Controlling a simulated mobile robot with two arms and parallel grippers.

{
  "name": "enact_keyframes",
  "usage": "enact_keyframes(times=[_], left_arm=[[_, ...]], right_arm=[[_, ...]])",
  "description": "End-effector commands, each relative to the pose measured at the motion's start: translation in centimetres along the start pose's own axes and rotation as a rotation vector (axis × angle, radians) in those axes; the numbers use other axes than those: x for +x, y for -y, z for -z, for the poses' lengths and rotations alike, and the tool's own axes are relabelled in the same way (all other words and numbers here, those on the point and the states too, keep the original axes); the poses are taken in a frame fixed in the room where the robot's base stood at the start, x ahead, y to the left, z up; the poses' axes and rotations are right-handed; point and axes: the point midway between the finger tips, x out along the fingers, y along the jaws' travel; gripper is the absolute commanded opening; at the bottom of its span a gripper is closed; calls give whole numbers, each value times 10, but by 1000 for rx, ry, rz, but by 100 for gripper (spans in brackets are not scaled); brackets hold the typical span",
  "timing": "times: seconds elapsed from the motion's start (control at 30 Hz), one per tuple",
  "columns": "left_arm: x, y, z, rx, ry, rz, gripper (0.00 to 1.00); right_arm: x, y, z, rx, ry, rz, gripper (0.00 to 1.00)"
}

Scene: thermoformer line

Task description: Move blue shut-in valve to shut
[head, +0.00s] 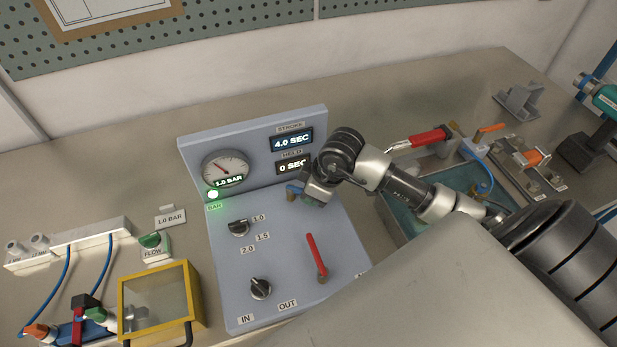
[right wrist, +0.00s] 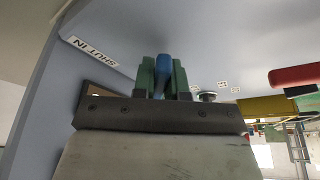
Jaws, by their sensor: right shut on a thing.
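The blue shut-in valve handle (head: 292,190) is on the sloped face of the grey-blue control panel (head: 285,225), below the HELD display. My right gripper (head: 306,196) is at the handle and hides part of it. In the right wrist view, the blue handle (right wrist: 163,70) stands between the two green fingertips of my right gripper (right wrist: 163,76), which is shut on it. A SHUT IN label (right wrist: 95,57) shows to the left of the handle. The valve's base is hidden. My left gripper is not in view.
The panel also has a red lever (head: 316,257), a black selector knob (head: 239,228), an IN/OUT knob (head: 260,288) and a gauge (head: 226,168) reading 1.0 BAR. A red-handled part (head: 428,137) lies near my right arm. A yellow-framed box (head: 160,302) stands left of the panel.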

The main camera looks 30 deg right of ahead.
Motion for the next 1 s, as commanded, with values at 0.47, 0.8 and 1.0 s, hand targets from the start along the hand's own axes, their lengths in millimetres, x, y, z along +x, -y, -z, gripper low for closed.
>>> enact_keyframes(times=[0.47,0.8,1.0], left_arm=[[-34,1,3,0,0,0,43],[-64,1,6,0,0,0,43],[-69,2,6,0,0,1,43]], right_arm=[[-4,8,4,121,-4,-39,0],[-3,14,5,250,-6,-87,0],[0,15,4,293,-4,-107,0]])
